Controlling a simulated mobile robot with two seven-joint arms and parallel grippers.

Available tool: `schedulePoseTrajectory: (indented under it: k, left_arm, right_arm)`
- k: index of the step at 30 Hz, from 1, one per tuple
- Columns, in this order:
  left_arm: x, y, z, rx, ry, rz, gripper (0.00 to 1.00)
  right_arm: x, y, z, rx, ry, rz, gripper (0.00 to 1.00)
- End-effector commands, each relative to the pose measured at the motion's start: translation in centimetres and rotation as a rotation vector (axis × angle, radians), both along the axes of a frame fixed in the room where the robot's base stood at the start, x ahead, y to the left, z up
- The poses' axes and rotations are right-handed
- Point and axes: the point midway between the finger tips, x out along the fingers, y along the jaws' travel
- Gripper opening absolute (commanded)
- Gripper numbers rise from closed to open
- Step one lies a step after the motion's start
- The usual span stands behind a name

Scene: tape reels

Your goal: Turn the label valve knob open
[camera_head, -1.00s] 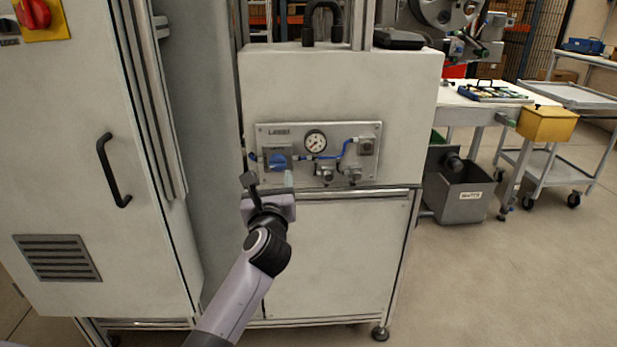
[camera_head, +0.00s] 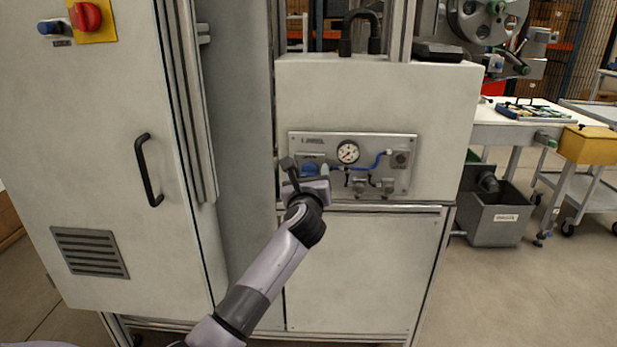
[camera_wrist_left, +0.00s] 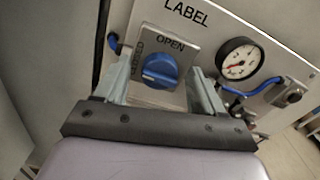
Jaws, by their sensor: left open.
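The label valve knob (camera_wrist_left: 160,70) is a round blue knob on a grey square plate marked OPEN along its top edge, with a second marking on its left side. It sits on the metal panel (camera_wrist_left: 215,30) printed LABEL. My left gripper (camera_wrist_left: 165,88) is open, with one finger on each side of the knob in the left wrist view; I cannot tell whether they touch it. In the head view my left gripper (camera_head: 306,172) is in front of the panel's left end and hides most of the knob. My right gripper is not in view.
A pressure gauge (camera_head: 347,152) and blue tubing (camera_head: 380,158) are right of the knob on the panel. A tall cabinet (camera_head: 100,180) with a black handle (camera_head: 149,170) stands at left. A grey bin (camera_head: 497,217) and a worktable (camera_head: 500,115) stand at right.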

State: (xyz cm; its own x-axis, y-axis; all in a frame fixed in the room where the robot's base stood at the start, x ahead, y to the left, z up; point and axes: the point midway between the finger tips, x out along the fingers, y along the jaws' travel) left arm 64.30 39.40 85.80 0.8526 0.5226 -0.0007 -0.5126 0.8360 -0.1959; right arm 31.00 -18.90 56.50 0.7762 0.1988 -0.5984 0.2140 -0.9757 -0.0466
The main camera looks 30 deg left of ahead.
Motion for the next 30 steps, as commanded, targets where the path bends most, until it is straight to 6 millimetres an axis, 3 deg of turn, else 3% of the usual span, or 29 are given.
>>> schedulePoseTrajectory:
  k: [5,9,10,20,30]
  left_arm:
    - [0.0,0.0,0.0,0.000,0.000,0.000,0.66]
    - [0.0,0.0,0.0,0.001,0.000,0.000,0.21]
    - [0.0,0.0,0.0,0.001,0.000,0.000,0.13]
    - [0.0,0.0,0.2,0.029,0.018,0.000,0.14]
    - [0.0,-0.1,0.6,0.207,0.133,-0.001,0.14]
  right_arm:
    - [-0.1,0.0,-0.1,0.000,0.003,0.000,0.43]
    - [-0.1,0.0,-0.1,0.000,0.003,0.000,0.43]
    - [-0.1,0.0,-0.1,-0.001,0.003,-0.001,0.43]
    - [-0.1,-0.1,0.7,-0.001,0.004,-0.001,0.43]
    - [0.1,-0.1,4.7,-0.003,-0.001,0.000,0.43]
